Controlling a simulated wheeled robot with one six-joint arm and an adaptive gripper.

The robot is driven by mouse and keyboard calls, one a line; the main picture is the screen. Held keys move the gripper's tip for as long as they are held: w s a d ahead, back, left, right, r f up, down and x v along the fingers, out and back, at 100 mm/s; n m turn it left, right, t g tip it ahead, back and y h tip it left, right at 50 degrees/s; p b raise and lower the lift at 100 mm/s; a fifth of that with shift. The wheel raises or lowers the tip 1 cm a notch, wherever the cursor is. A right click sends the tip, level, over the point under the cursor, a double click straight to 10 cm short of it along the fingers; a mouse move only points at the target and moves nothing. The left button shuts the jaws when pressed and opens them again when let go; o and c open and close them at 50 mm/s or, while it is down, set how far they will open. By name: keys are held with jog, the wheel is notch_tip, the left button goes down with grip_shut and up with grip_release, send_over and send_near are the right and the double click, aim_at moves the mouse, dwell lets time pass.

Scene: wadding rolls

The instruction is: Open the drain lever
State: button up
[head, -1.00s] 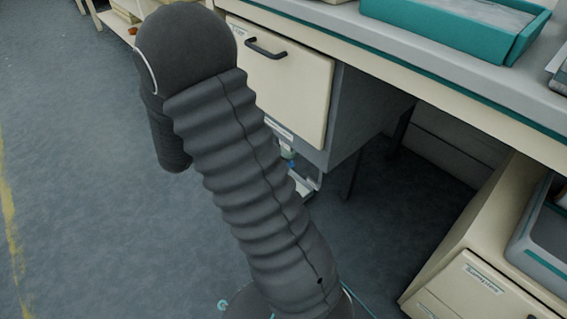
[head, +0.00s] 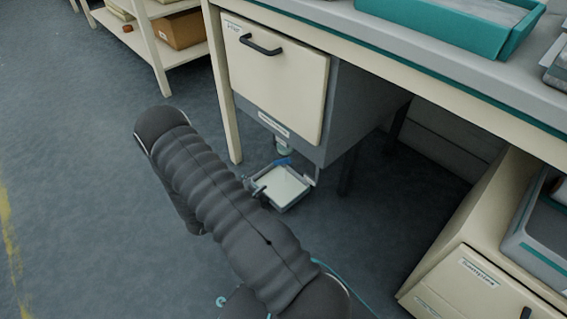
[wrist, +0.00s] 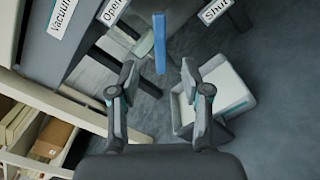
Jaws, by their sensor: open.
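The blue drain lever (wrist: 159,43) shows in the wrist view between a label reading Open (wrist: 113,11) on its left and a label reading Shut (wrist: 216,9) on its right. In the head view the lever (head: 283,161) is a small blue bar under the cabinet. My gripper (wrist: 158,82) is open and empty. Its two fingers point toward the lever, which lies ahead of the gap between them and apart from them. In the head view the gripper (head: 258,188) is small and partly hidden by my arm.
A pale tray (head: 285,188) sits low beneath the lever; the wrist view shows it beside the right finger. The drawer cabinet (head: 275,85) is above. A table leg (head: 224,110) stands to the left, and a shelf with a cardboard box (head: 180,30) is farther left.

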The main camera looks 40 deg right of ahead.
aim_at(284, 162)
jog(key=d, duration=0.4)
jog(key=d+b, duration=0.1)
jog(key=d, duration=0.3)
jog(key=w+d, duration=0.1)
jog(key=d, duration=0.3)
jog(key=shift+d, duration=0.4)
grip_shut()
